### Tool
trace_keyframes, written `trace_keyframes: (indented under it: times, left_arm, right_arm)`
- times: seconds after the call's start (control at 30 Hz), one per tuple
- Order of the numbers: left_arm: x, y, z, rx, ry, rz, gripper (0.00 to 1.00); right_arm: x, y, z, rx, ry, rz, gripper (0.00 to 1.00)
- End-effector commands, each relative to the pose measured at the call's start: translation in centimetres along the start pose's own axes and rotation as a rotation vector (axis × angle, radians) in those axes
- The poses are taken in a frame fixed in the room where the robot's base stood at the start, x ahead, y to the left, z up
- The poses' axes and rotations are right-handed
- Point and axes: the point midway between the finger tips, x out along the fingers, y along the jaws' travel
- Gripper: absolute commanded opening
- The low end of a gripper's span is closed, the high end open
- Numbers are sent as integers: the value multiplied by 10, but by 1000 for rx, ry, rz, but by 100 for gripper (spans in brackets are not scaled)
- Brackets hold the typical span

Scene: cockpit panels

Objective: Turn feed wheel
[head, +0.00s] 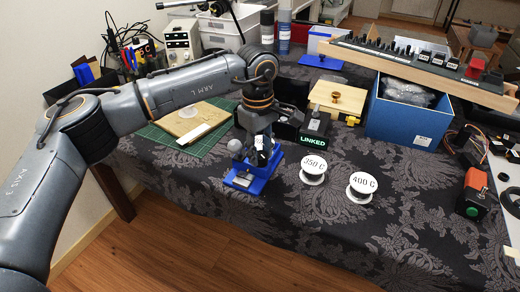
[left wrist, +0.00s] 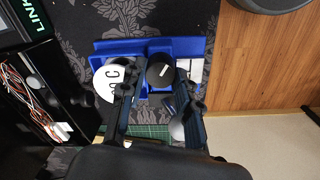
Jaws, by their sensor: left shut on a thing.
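A blue feeder device (head: 252,182) stands near the front edge of the table; it also fills the middle of the left wrist view (left wrist: 125,46). A black round feed wheel (left wrist: 160,71) with a white mark sits on it. My left gripper (head: 260,156) reaches down over the device. In the left wrist view its fingers (left wrist: 155,85) are on either side of the wheel, shut on it. A white spool (left wrist: 111,84) with a letter C showing sits beside the wheel, partly behind a finger. My right gripper is not in view.
White spools marked 350 C (head: 314,168) and 400 C (head: 361,188) stand to the right. A black box with a LINKED display (head: 314,130) is behind the device. A grey ball (head: 234,146) is close on its left. A blue bin (head: 405,115) stands farther right.

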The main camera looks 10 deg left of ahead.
Motion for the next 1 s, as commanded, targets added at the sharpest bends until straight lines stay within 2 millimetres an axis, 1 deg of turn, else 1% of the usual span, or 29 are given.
trace_keyframes:
  times: [0.2, 0.6, 0.63, 0.67, 0.9, 1.0]
  left_arm:
    - [-1, 1, 0, 35, -2, 3, 0]
    - [-1, 1, 0, 39, -2, 3, 0]
    - [-1, 1, 0, 39, -2, 3, 38]
    - [-1, 1, 0, 39, -2, 3, 42]
    - [0, 0, 0, 39, -1, 1, 42]
    - [-3, 0, 0, 39, -1, 1, 42]
  right_arm:
    - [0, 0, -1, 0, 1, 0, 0]
    - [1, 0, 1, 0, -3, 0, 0]
    - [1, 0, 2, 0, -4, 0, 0]
    - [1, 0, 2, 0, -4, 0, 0]
    - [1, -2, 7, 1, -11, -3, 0]
    - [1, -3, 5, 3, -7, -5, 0]
